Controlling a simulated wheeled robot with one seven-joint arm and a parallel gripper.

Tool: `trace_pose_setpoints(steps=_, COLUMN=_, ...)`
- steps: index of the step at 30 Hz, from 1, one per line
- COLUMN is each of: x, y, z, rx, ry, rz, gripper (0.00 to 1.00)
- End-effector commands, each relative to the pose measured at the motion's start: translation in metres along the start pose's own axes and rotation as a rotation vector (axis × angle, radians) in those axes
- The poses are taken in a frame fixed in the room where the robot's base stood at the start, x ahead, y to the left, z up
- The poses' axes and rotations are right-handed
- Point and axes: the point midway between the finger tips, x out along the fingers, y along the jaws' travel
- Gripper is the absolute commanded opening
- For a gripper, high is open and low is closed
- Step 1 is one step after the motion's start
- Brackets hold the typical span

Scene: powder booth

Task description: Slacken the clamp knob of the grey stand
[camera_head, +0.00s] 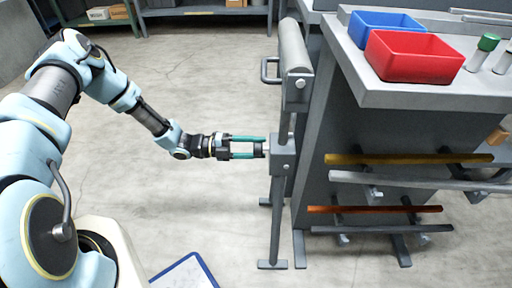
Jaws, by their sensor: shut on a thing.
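The grey stand (276,210) rises from the floor in the middle of the view, with a wide roller-like head on top and a clamp block (284,158) partway up its post. The dark clamp knob (259,150) sticks out from the left side of this block. My gripper (262,149) reaches in level from the left, and its two teal fingers are shut on the knob, one above and one below it. The fingers partly hide the knob, and its turn cannot be read.
A grey bench (435,92) to the right carries a blue bin (385,22), a red bin (412,58) and bottles. Several coloured bars (400,159) lie on brackets at its side. A shelf (200,11) stands at the back. A blue-edged board (185,272) lies in front. Floor left of the stand is clear.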

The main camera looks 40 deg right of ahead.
Motion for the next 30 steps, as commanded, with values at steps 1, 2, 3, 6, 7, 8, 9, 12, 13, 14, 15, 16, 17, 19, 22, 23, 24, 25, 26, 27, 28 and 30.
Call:
trace_pose_setpoints(steps=1, x=-0.001, y=0.0, z=0.001, rx=0.001, ry=-0.003, rz=0.001, gripper=0.03)
trace_pose_setpoints(steps=2, x=-0.001, y=0.0, z=0.001, rx=0.001, ry=-0.003, rz=0.001, gripper=0.03)
trace_pose_setpoints(steps=3, x=-0.001, y=0.0, z=0.001, rx=0.001, ry=-0.003, rz=0.001, gripper=0.63)
trace_pose_setpoints(steps=6, x=0.0, y=0.0, z=0.001, rx=0.001, ry=-0.002, rz=0.001, gripper=0.74)
trace_pose_setpoints(steps=7, x=0.0, y=0.0, z=0.001, rx=0.001, ry=-0.002, rz=0.001, gripper=0.78)
trace_pose_setpoints(steps=8, x=0.0, y=0.0, z=0.001, rx=0.001, ry=-0.002, rz=0.001, gripper=0.81)
trace_pose_setpoints(steps=9, x=0.0, y=0.0, z=0.001, rx=0.001, ry=-0.002, rz=0.001, gripper=0.85)
trace_pose_setpoints(steps=12, x=0.0, y=0.0, z=0.001, rx=0.001, ry=-0.001, rz=0.001, gripper=0.89)
trace_pose_setpoints(steps=13, x=0.0, y=0.0, z=0.0, rx=0.001, ry=-0.001, rz=0.001, gripper=0.89)
trace_pose_setpoints(steps=14, x=0.0, y=0.0, z=0.0, rx=0.001, ry=-0.001, rz=0.001, gripper=0.89)
trace_pose_setpoints(steps=15, x=0.0, y=0.0, z=0.0, rx=0.001, ry=-0.001, rz=0.001, gripper=0.89)
trace_pose_setpoints(steps=16, x=0.0, y=0.0, z=0.0, rx=0.001, ry=-0.001, rz=0.001, gripper=0.89)
trace_pose_setpoints(steps=17, x=-0.001, y=0.0, z=0.0, rx=0.001, ry=-0.001, rz=0.001, gripper=0.89)
trace_pose_setpoints(steps=19, x=-0.003, y=0.0, z=0.001, rx=0.002, ry=-0.001, rz=0.001, gripper=0.89)
trace_pose_setpoints(steps=22, x=-0.013, y=0.0, z=0.001, rx=0.002, ry=-0.003, rz=0.001, gripper=0.89)
trace_pose_setpoints(steps=23, x=-0.018, y=0.001, z=0.001, rx=0.002, ry=-0.004, rz=0.001, gripper=0.89)
trace_pose_setpoints(steps=24, x=-0.025, y=0.001, z=0.001, rx=0.002, ry=-0.004, rz=0.002, gripper=0.89)
trace_pose_setpoints(steps=25, x=-0.031, y=0.001, z=0.001, rx=0.002, ry=-0.004, rz=0.002, gripper=0.89)
trace_pose_setpoints(steps=26, x=-0.037, y=0.001, z=0.002, rx=0.002, ry=-0.005, rz=0.002, gripper=0.89)
trace_pose_setpoints(steps=27, x=-0.045, y=0.001, z=0.002, rx=0.003, ry=-0.005, rz=0.002, gripper=0.89)
trace_pose_setpoints(steps=28, x=-0.051, y=0.001, z=0.002, rx=0.003, ry=-0.004, rz=0.001, gripper=0.89)
trace_pose_setpoints(steps=30, x=-0.066, y=0.001, z=0.002, rx=0.002, ry=-0.005, rz=0.002, gripper=0.89)
